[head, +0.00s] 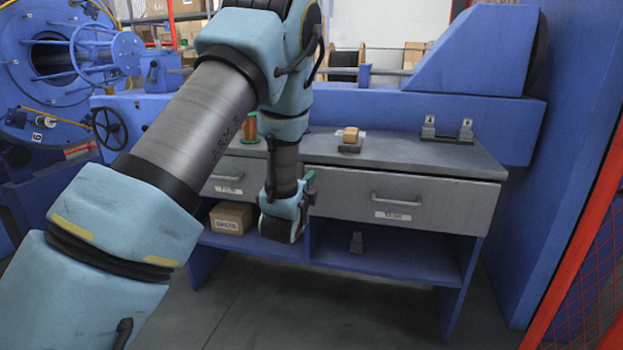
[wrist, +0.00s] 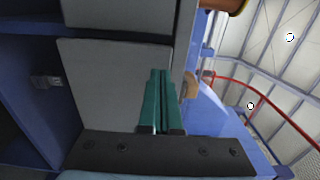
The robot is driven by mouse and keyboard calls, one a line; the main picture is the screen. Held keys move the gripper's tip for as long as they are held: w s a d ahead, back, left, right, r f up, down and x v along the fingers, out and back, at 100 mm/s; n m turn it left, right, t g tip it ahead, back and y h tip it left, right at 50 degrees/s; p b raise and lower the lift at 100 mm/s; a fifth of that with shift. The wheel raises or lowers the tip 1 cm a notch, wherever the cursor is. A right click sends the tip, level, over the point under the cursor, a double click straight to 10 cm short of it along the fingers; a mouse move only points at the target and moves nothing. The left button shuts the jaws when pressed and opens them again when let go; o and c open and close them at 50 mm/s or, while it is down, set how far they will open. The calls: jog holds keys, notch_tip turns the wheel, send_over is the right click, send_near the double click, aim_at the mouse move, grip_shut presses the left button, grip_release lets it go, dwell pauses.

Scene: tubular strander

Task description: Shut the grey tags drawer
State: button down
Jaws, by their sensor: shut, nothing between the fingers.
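The grey tags drawer (head: 440,205) appears to be the right of two grey drawers under the bench top; its small label is hard to read. It has a bar handle (head: 397,198). How far its front stands out is hard to tell; it looks close to flush with the bench edge. In the wrist view, its grey front (wrist: 95,100) fills the middle left, turned sideways. My gripper (head: 310,180) is in front of the bench, near that drawer's left end. Its green fingers (wrist: 158,75) are shut and empty. Contact with the drawer cannot be told.
The other grey drawer (head: 225,180) is at left, partly behind my arm. The bench top holds a copper spool (head: 249,128), a small wooden block (head: 350,134) and grey weights (head: 465,130). A cardboard box (head: 231,217) stands on the lower shelf. Floor in front is clear.

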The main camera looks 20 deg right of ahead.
jog(key=shift+w+d, duration=0.5)
jog(key=shift+w, duration=0.05)
jog(key=x, duration=0.3)
jog(key=shift+w+d+r+b, duration=0.1)
jog(key=shift+w+r+b, duration=0.1)
jog(key=shift+b, duration=0.1)
jog(key=shift+f, duration=0.1)
